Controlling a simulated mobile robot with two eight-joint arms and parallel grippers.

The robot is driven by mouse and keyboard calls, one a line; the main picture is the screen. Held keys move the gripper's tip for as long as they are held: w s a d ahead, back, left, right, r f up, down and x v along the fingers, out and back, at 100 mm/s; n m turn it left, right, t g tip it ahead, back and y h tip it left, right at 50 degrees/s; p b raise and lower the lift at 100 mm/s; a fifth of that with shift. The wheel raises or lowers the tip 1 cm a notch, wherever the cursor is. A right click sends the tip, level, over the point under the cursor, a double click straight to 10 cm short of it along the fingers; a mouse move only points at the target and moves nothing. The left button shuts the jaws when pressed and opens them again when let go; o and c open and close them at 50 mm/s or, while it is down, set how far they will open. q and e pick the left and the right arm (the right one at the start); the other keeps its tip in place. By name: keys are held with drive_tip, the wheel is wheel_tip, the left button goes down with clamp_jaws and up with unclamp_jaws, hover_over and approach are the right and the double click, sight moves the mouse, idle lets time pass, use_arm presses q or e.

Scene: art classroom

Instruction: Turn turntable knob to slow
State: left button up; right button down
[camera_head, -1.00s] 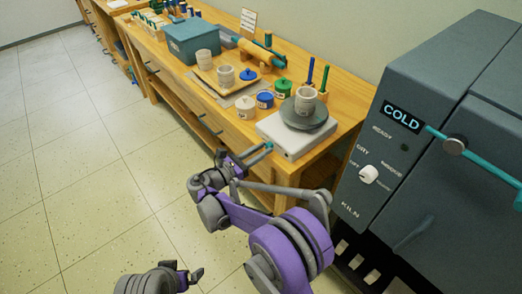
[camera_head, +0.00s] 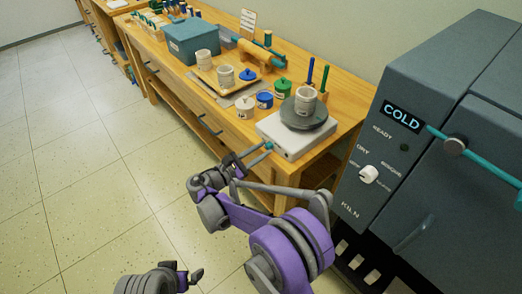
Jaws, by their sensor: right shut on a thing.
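The turntable has a white box base (camera_head: 291,139), a round grey plate (camera_head: 309,119) and a pale cup (camera_head: 305,101) standing on the plate. It sits at the near end of the wooden bench. Its teal knob (camera_head: 268,147) sticks out from the left front side of the base, and any speed marks are too small to read. My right gripper (camera_head: 255,158) is shut on the knob, and its fingers partly hide it. My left gripper (camera_head: 190,277) is open and empty at the bottom of the view, over the floor.
A grey kiln (camera_head: 400,165) with a white dial stands close on the right. The wooden bench (camera_head: 222,121) carries lidded jars, more cups, a teal box (camera_head: 192,42) and a roller. Open tiled floor (camera_head: 80,180) lies to the left.

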drive_tip(key=c, duration=0.7)
unclamp_jaws()
drive_tip(key=shift+o, duration=0.2)
drive_tip(key=shift+a, duration=0.1)
drive_tip(key=v, duration=1)
drive_tip(key=shift+s+a, duration=0.25)
